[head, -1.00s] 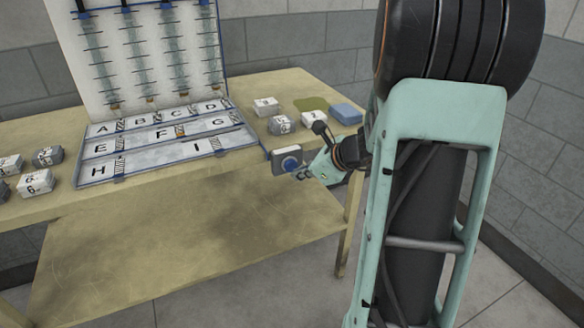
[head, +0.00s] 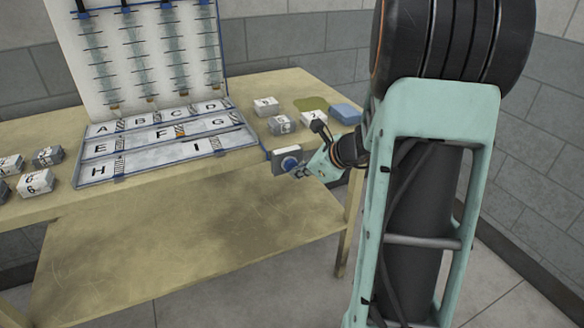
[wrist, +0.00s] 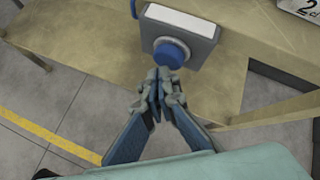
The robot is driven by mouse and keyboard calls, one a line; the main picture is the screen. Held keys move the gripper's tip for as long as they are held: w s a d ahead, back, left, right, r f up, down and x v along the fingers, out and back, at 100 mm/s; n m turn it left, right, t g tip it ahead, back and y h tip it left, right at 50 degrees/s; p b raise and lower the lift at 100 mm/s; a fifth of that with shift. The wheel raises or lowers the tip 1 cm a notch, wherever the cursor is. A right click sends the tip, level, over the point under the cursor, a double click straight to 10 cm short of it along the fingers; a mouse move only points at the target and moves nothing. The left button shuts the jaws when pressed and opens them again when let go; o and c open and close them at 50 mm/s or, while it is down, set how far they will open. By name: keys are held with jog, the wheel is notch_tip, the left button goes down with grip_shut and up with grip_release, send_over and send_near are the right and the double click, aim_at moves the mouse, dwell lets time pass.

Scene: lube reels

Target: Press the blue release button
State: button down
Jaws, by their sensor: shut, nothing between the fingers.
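The blue release button (head: 289,163) is a round blue knob on the front of a small grey box (head: 279,157) at the table's front edge. In the wrist view the button (wrist: 170,53) sticks out from the grey box (wrist: 203,46), which has a white label on top. My gripper (head: 301,173) is shut and empty, just in front of the button and slightly to its right in the head view. In the wrist view its closed fingertips (wrist: 158,75) are right below the button and overlap its lower edge. I cannot tell whether they touch it.
The wooden table (head: 190,200) holds a lettered tray (head: 165,146) with an upright panel (head: 140,55) behind it. Several white numbered blocks (head: 281,124) stand behind the grey box, near a blue block (head: 346,113). The space before the table's front edge is open.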

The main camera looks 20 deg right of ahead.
jog(key=shift+w, duration=0.5)
dwell(0.7)
jog(key=shift+s, duration=0.9)
jog(key=shift+s+d+b, duration=0.1)
jog(key=shift+s+b, duration=0.55)
jog(key=shift+s, duration=1.9)
